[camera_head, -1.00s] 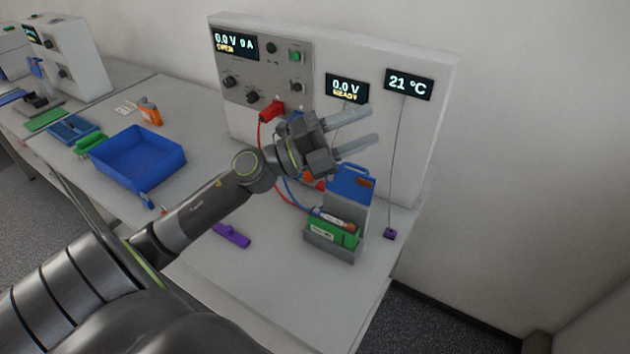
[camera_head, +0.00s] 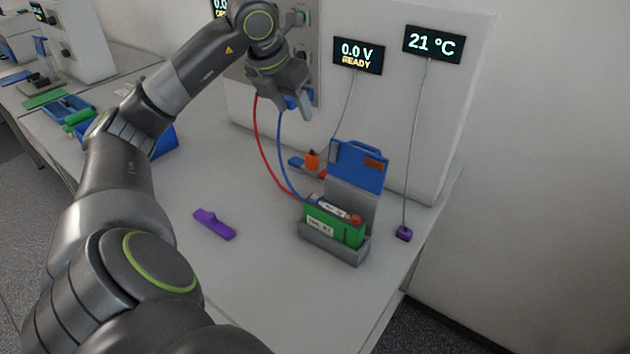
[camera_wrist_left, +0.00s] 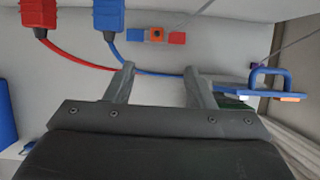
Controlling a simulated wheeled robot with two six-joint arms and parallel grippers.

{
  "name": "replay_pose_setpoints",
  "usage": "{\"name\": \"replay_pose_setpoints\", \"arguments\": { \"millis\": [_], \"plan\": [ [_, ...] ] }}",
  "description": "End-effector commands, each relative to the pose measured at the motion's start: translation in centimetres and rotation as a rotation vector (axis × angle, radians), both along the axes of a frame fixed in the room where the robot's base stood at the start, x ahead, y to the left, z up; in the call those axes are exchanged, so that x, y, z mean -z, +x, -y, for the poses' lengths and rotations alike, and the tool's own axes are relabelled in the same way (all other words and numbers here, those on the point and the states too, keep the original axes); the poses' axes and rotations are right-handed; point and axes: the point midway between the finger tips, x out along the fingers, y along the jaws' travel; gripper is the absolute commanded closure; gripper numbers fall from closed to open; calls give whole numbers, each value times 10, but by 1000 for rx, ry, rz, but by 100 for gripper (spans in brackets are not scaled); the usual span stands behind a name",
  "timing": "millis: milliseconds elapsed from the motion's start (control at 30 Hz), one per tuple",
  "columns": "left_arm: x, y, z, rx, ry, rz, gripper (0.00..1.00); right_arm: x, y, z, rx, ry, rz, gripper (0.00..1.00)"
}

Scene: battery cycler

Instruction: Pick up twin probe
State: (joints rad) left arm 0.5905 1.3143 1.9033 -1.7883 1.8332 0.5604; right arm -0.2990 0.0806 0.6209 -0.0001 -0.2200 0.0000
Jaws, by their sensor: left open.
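The twin probe (camera_head: 312,160) looks like a small bar with a blue end, an orange middle grip and a red end. It lies on the bench behind the green battery's holder, below the "0.0 V READY" display. It also shows in the left wrist view (camera_wrist_left: 157,35), beyond the fingertips. My left gripper (camera_head: 292,108) is open and empty, above the bench in front of the cycler panel. In the left wrist view its fingers (camera_wrist_left: 159,80) point toward the probe, with a gap between them. My right gripper is not in view.
A green battery (camera_head: 333,225) sits in a grey holder (camera_head: 335,248) with a raised blue lid-like part (camera_head: 358,166). Red (camera_head: 262,150) and blue (camera_head: 282,150) cables hang nearby. A purple clip (camera_head: 214,223) lies at left, and a purple sensor (camera_head: 403,233) at right.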

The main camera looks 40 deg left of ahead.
Motion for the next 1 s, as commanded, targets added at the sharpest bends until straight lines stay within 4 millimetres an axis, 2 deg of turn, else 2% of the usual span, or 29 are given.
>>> {"name": "replay_pose_setpoints", "arguments": {
  "millis": [67,267,700,833,1000],
  "plan": [
    [8,-1,-4,-12,12,-3,51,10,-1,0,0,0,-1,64],
    [18,2,-6,-20,19,-10,51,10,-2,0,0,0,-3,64],
    [99,35,-9,-19,15,-12,51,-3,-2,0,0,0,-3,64],
    [114,42,-10,-19,17,-9,51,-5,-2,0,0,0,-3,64],
    [122,45,-10,-19,19,-8,51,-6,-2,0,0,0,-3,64]
  ]
}}
